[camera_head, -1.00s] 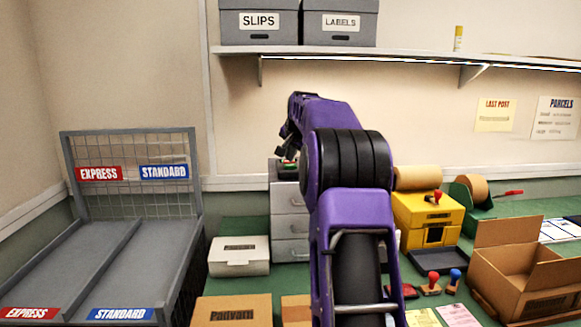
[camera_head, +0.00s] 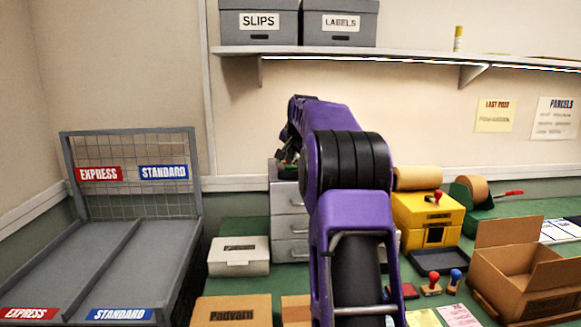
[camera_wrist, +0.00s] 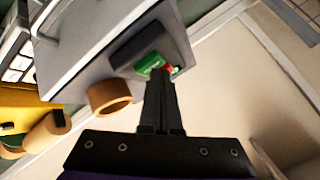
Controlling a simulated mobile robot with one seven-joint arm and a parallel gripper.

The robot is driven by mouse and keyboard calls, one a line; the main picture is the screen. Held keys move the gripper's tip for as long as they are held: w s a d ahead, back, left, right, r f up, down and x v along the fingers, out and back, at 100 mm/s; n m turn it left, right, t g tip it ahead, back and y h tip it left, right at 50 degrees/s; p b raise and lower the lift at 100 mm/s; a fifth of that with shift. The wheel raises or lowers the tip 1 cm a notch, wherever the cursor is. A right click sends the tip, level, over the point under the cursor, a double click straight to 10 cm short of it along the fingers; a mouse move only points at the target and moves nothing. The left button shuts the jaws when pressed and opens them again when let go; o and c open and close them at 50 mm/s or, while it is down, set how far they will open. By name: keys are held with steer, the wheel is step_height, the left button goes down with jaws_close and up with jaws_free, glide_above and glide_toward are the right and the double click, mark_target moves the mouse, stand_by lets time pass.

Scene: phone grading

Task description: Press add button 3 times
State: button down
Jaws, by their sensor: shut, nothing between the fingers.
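A small dark device (camera_wrist: 128,50) with a green button (camera_wrist: 150,65) and a partly covered red part (camera_wrist: 170,69) shows in the wrist view. It sits on top of a grey drawer unit (camera_wrist: 85,60). In the head view, the drawer unit (camera_head: 290,225) stands behind my arm, and the device is mostly hidden. My gripper (camera_wrist: 163,74) is shut and empty. Its fingertips overlap the green button's lower right edge in the wrist view. I cannot tell whether they touch it. Which button is the add button cannot be read.
A brown tape roll (camera_wrist: 110,97) appears beside the device in the wrist view. A yellow box machine (camera_head: 425,213), an open carton (camera_head: 520,290) and stamps (camera_head: 453,280) are to the right on the green bench. A white box (camera_head: 238,257) and a grey rack (camera_head: 130,240) are left.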

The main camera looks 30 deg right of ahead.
mark_target(290, 167)
steer(key=shift+f, duration=0.2)
steer(key=shift+r, duration=0.1)
steer(key=shift+r+p, duration=0.75)
steer(key=shift+p, duration=0.1)
step_height(290, 167, up, 3)
steer(key=p, duration=0.2)
steer(key=shift+p, duration=0.4)
steer(key=shift+r+p, duration=0.35)
steer(key=shift+r, duration=0.7)
